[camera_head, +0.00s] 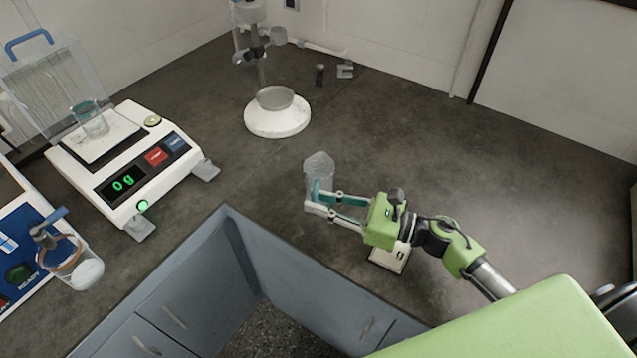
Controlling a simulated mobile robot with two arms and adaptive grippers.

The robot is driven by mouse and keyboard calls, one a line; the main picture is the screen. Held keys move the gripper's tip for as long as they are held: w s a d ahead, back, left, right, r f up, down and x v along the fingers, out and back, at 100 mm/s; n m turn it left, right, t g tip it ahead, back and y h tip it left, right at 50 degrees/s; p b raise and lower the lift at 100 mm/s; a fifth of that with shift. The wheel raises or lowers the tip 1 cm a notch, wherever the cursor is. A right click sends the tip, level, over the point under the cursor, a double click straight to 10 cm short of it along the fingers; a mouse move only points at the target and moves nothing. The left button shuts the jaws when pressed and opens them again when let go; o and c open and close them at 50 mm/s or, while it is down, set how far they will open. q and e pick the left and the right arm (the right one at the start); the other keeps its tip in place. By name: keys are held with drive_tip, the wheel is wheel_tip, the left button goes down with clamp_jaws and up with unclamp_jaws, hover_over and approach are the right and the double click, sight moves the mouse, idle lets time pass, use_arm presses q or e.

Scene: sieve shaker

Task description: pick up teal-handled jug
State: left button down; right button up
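A clear jug (319,164) with a teal handle stands on the dark counter, near the middle of the view. My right gripper (312,199) reaches in from the right, low over the counter, with its fingers at the teal handle on the jug's near side. The fingers lie on or around the handle and hide part of it. I cannot tell whether they press on it. My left gripper is out of view.
A balance (125,165) reading 0 g holds a clear beaker (92,122) at left. A stand with a white round base (277,120) is at the back. A blue device (30,245) is at far left.

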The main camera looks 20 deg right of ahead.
drive_tip(key=shift+w+a, duration=0.45)
drive_tip(key=shift+a, duration=0.15)
clamp_jaws()
drive_tip(key=shift+r, duration=0.15)
drive_tip(key=shift+r, duration=1)
drive_tip(key=s+a+r, duration=0.6)
drive_tip(key=s+r, duration=0.4)
drive_tip(key=s, duration=0.2)
drive_tip(key=shift+s+a+r, duration=0.15)
drive_tip(key=shift+a+r, duration=0.1)
drive_tip(key=shift+r, duration=0.1)
